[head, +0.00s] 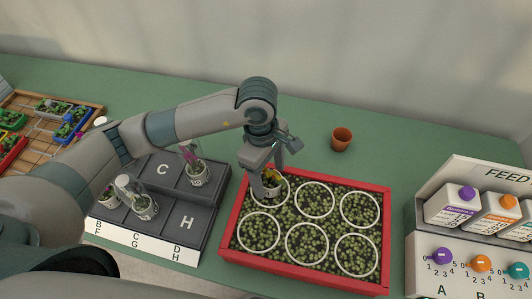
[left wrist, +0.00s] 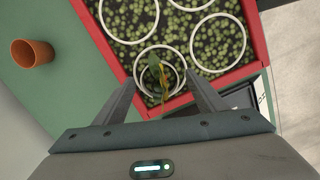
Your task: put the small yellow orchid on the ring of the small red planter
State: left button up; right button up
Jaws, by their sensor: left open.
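The small yellow orchid (head: 271,183) stands in a pale pot at the back-left ring (head: 289,187) of a red-walled planter (head: 386,215). In the left wrist view the orchid (left wrist: 161,82) shows green leaves and yellow parts inside a white ring (left wrist: 137,64). My left gripper (head: 266,176) is open, with its fingers on either side of the orchid; the left wrist view shows the gap (left wrist: 160,88). The fingers partly hide the pot in the head view, so I cannot tell how its base sits. My right gripper is not in view.
A dark stepped stand (head: 222,187) with several potted orchids is left of the planter. An empty terracotta pot (head: 341,139) stands behind it. A feed rack (head: 420,215) is at right. A wooden tray (head: 30,100) with small coloured planters is far left.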

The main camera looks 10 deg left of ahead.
aim_at(265, 174)
pick_arm(q)
jog(key=r+b, duration=0.1)
jog(key=r, duration=0.1)
jog(key=r+b, duration=0.1)
jog(key=r, duration=0.2)
jog(key=a+r, duration=0.1)
jog(key=r, duration=0.2)
jog(key=shift+w+b, duration=0.25)
jog(key=shift+b, duration=0.15)
jog(key=shift+r, duration=0.75)
jog(key=shift+r, duration=0.1)
